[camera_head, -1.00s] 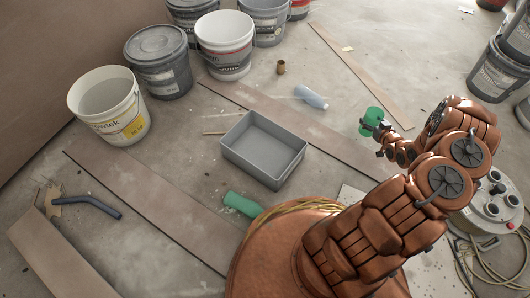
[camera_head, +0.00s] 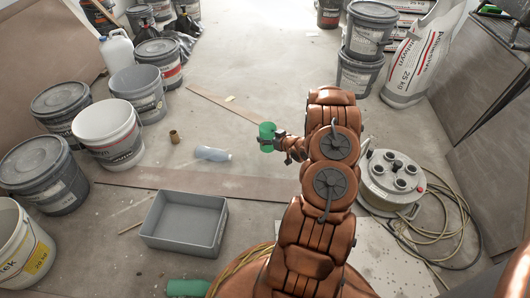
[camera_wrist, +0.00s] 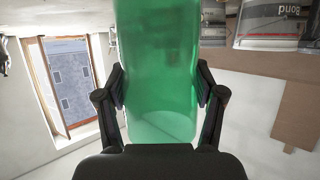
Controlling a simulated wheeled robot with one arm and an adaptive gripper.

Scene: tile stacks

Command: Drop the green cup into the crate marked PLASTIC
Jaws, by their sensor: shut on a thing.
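The green cup (camera_head: 266,131) is held in the air, left of my arm in the head view. In the wrist view the translucent green cup (camera_wrist: 157,70) fills the middle, its top cut off by the frame. My gripper (camera_head: 274,139) is shut on it, a finger against each side. A grey open crate (camera_head: 168,240) stands on the floor, left of my arm and nearer the camera than the cup appears. It looks empty. No PLASTIC marking can be read on it.
A green bottle-like item (camera_head: 188,288) lies beside the crate. A clear bottle (camera_head: 212,153) and a small brown cup (camera_head: 174,137) are on the floor. Several buckets (camera_head: 107,138) line the left. A cable reel (camera_head: 391,180) stands right of my arm.

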